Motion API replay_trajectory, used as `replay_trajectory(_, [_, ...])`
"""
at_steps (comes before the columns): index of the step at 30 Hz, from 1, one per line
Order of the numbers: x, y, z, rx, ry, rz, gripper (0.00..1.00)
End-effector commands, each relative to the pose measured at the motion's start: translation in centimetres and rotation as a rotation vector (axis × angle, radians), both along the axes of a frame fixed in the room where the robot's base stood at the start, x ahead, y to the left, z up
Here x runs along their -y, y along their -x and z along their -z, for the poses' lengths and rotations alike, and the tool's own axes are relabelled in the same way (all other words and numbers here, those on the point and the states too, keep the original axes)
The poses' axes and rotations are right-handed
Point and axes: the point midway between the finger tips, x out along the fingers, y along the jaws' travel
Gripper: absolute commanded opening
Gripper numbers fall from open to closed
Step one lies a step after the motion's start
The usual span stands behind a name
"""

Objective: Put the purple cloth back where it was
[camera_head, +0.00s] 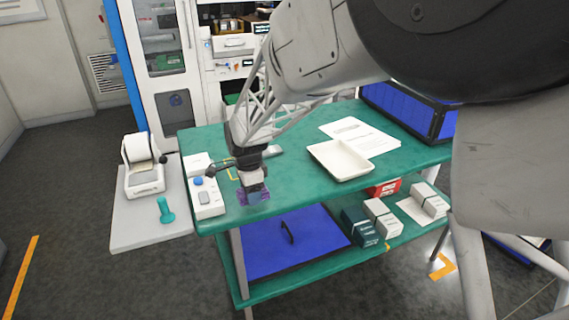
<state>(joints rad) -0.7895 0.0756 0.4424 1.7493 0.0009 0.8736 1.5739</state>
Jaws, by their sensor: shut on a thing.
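The purple cloth (255,197) shows as a small patch at the tip of my gripper (252,187), near the left front edge of the green table (290,175). My gripper points down and is shut on the cloth. Most of the cloth is hidden by the fingers, and I cannot tell whether it touches the tabletop. Yellow marks (231,174) lie on the tabletop just left of my gripper, partly hidden by the arm.
A white control box (206,197) with a blue button stands left of my gripper. A white tray (340,172) and papers (375,138) lie to the right. A side shelf holds a white dispenser (143,178) and a teal object (165,210). Boxes (362,228) stand on the lower shelf.

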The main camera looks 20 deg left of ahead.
Motion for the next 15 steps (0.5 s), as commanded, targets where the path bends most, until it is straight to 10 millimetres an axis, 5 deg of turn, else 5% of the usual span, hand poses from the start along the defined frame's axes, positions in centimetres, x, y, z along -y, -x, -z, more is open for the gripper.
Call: replay_trajectory(15, [-4.1, -4.2, 0.5, 0.000, 0.000, 0.000, 0.40])
